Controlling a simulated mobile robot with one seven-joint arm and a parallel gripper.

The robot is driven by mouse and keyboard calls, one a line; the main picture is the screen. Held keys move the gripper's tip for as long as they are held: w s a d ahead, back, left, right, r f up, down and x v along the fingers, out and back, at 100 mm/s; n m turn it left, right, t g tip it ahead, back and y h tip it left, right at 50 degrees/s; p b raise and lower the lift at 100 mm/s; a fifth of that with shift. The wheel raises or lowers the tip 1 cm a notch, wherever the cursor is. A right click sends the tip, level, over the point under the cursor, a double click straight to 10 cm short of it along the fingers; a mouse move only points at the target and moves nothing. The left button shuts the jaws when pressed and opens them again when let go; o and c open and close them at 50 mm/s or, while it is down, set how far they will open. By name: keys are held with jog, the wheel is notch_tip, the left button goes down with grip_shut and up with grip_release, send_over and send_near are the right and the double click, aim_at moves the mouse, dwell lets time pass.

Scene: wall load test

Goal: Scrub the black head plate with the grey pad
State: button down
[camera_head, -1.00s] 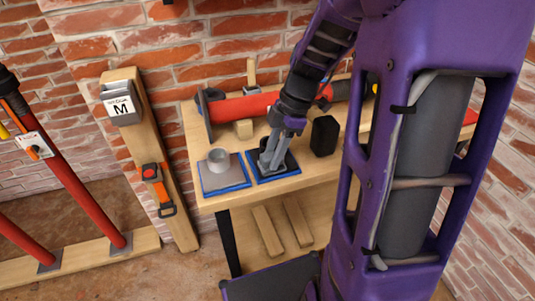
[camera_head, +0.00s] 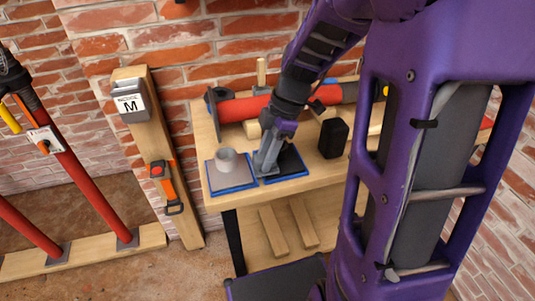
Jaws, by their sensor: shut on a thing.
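The black head plate (camera_head: 289,163) lies flat on a blue-edged mat near the front of the wooden bench. My gripper (camera_head: 266,166) points down at the left side of this plate. It is shut on the grey pad, which is hard to tell apart from my grey fingers. The pad's underside is hidden, so I cannot tell for certain whether it touches the plate. Left of my gripper, a grey plate (camera_head: 225,178) with a short grey tube (camera_head: 226,159) lies on a second blue-edged mat.
A black block (camera_head: 333,138) stands right of the black plate. A red prop (camera_head: 243,107) lies behind on wooden blocks. The bench front edge (camera_head: 270,195) is close. A timber post with a card holder (camera_head: 130,100) and orange strap (camera_head: 163,180) stands left.

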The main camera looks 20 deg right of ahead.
jog(key=shift+s+r+p, duration=0.1)
jog(key=shift+r+p, duration=1.75)
jog(key=shift+r, duration=1)
jog(key=shift+r+p, duration=1.1)
jog(key=shift+r, duration=0.45)
